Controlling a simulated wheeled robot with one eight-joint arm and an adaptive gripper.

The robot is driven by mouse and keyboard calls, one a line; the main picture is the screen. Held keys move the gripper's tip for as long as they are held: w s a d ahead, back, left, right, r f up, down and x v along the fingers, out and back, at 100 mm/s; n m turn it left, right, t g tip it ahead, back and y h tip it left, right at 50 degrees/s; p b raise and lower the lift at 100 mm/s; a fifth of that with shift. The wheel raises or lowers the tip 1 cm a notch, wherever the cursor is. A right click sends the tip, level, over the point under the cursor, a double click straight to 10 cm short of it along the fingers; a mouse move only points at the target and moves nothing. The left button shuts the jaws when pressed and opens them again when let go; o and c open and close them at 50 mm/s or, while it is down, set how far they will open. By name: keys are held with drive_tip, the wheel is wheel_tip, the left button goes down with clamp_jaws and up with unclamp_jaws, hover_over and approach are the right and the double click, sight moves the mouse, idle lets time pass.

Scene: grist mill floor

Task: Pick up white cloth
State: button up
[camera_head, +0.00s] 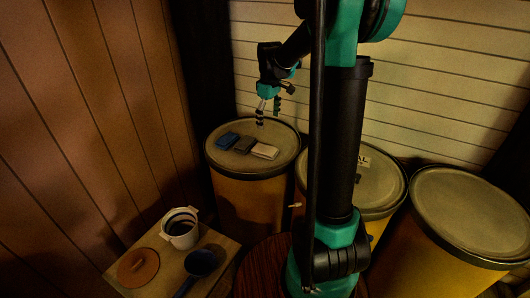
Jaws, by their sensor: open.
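A folded white cloth (264,151) lies on top of the left drum (281,165), at the right end of a short row. A dark grey folded cloth (243,145) lies just left of it, and a blue folded one (228,140) lies at the row's left end. My gripper (267,121) is open and empty. It points down above the drum top, over and slightly behind the white cloth in the picture. The exact height of its fingertips is hard to tell.
Two more drums (472,212) stand to the right, the middle one partly hidden by my arm. A low wooden table (223,245) at lower left holds a white pot (180,232), a dark blue ladle or pan (202,262) and a round wooden lid (138,266). Plank walls close the left and back.

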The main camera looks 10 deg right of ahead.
drive_tip(key=w+n, duration=0.2)
drive_tip(key=w, duration=0.2)
approach(264, 148)
drive_tip(key=shift+g, duration=0.3)
drive_tip(key=f, duration=0.9)
drive_tip(key=shift+w+f, duration=0.25)
drive_tip(key=shift+f, duration=0.1)
drive_tip(key=c, duration=1.4)
drive_tip(key=shift+o, duration=0.2)
drive_tip(key=shift+r, duration=0.15)
wheel_tip(264, 148, up, 20)
